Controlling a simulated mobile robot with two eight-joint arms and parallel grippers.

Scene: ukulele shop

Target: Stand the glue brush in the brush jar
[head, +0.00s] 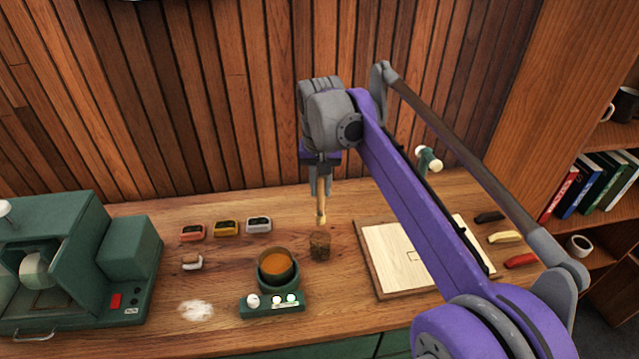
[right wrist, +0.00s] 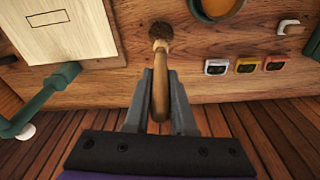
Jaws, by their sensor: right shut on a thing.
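The glue brush (head: 321,207), a slim wooden stick with a paler lower end, hangs roughly upright from my right gripper (head: 320,188). The gripper is shut on it. The brush jar (head: 320,246), a small brown cylinder, stands on the bench just below the brush in the head view. The brush's lower end appears above the jar and apart from it. In the right wrist view the brush (right wrist: 160,98) lies between the fingers (right wrist: 160,78), its far end pointing at the jar (right wrist: 160,32). That far end overlaps the jar in the picture. My left gripper is not in view.
A green glue pot (head: 277,270) with amber contents stands close left of the jar, behind a green control box (head: 271,303). A board (head: 384,270) lies to the right. A green machine (head: 75,260) fills the far left.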

